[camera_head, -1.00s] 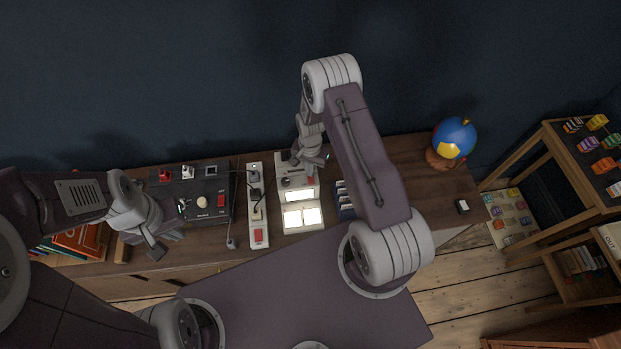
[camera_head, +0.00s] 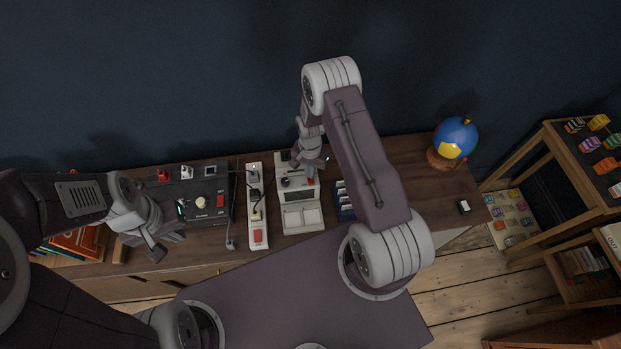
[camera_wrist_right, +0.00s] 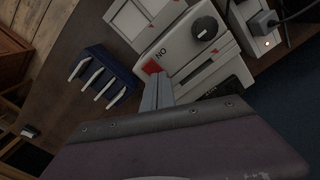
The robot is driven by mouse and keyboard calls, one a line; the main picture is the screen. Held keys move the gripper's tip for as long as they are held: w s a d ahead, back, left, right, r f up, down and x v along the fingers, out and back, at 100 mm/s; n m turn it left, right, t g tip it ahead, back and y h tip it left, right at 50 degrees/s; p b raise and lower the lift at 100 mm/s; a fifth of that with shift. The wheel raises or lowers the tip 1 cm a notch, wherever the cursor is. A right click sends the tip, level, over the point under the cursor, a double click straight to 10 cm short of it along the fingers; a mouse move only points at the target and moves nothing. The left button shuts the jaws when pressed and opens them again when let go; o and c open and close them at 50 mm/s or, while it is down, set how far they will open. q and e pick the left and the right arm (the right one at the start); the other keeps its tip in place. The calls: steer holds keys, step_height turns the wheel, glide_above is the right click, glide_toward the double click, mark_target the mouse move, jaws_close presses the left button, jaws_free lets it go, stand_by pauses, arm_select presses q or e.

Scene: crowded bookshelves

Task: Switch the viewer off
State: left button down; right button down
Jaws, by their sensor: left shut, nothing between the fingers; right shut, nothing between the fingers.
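In the right wrist view the viewer (camera_wrist_right: 185,48) shows a black round knob (camera_wrist_right: 204,28) and a red switch (camera_wrist_right: 152,67) beside "ON" lettering. My right gripper (camera_head: 311,176) is shut and empty at the viewer's far end. Its fingertips (camera_wrist_right: 157,78) are right at the red switch and cover part of it; I cannot tell whether they touch. My left gripper (camera_head: 163,247) is shut and empty near the desk's front edge, left of the viewer.
A power strip (camera_head: 258,222) with plugs and a red switch lies left of the viewer. A black control box (camera_head: 207,213) is further left. A blue slotted rack (camera_wrist_right: 104,76) is close on the viewer's other side. A globe (camera_head: 455,138) stands at the desk's right end.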

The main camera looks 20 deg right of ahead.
step_height(320, 180, up, 7)
steer(key=p, duration=0.5)
stand_by(0.4)
